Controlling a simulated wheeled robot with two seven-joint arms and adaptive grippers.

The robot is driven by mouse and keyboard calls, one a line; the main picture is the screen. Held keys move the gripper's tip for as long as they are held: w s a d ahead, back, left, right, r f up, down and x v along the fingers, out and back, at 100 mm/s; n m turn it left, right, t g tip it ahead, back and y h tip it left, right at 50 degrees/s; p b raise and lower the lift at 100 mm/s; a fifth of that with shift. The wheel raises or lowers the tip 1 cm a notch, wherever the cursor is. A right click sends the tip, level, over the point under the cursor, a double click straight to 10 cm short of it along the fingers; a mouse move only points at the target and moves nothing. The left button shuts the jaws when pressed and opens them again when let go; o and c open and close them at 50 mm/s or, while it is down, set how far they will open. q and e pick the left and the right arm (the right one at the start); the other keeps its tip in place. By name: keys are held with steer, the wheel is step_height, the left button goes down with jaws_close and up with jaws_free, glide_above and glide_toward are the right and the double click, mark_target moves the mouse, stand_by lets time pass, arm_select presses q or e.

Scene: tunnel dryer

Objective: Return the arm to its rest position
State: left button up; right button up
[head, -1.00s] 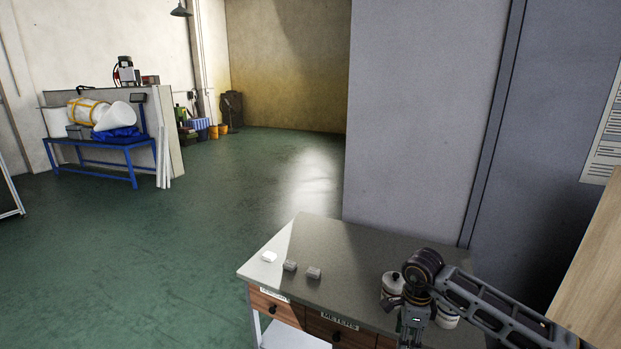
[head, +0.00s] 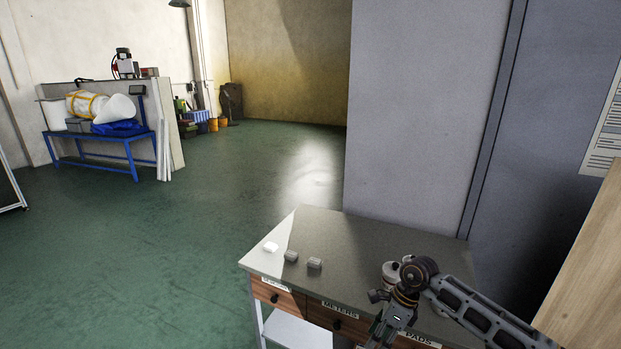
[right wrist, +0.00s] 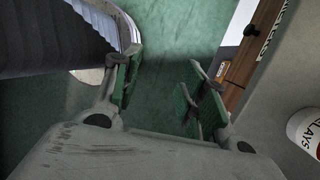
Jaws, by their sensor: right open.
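My right arm comes in from the right in the head view, over the front of the grey bench (head: 335,240). My right gripper (head: 382,338) hangs at the bench's front edge, by the drawers, partly cut off by the picture's bottom. In the right wrist view the gripper (right wrist: 160,92) is open, its green-padded fingers apart. Nothing is between them but green floor beyond. My left gripper is not in view.
A lidded pot (head: 391,273) stands behind my arm. A labelled white jar (right wrist: 306,132) shows in the wrist view. Drawers (head: 335,322) face forward. Open floor (head: 170,250) lies left.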

steer(key=w+a+f+m+t+y, duration=0.6)
steer(key=a+f+m+y, duration=0.35)
steer(key=m, duration=0.45)
steer(key=s+d+f+m+t+h, duration=0.35)
steer(key=d+f+m, duration=0.25)
steer(key=f+m, duration=0.4)
steer(key=s+d+f+m+t+h, duration=0.2)
steer(key=d+f+m+t+h, duration=0.15)
steer(key=d+f+m, duration=0.6)
steer(key=s+d+f+m+g+h, duration=0.3)
steer(key=s+f+m+g+h, duration=0.3)
steer(key=s+f, duration=1.3)
steer(key=s+f+m+g, duration=0.2)
steer(key=s+f+m, duration=0.1)
steer(key=s, duration=1)
steer(key=s+f+m+g, duration=0.3)
steer(key=s+f+m, duration=0.1)
steer(key=s, duration=1)
steer(key=shift+a+f, duration=0.45)
steer(key=shift+f, duration=0.3)
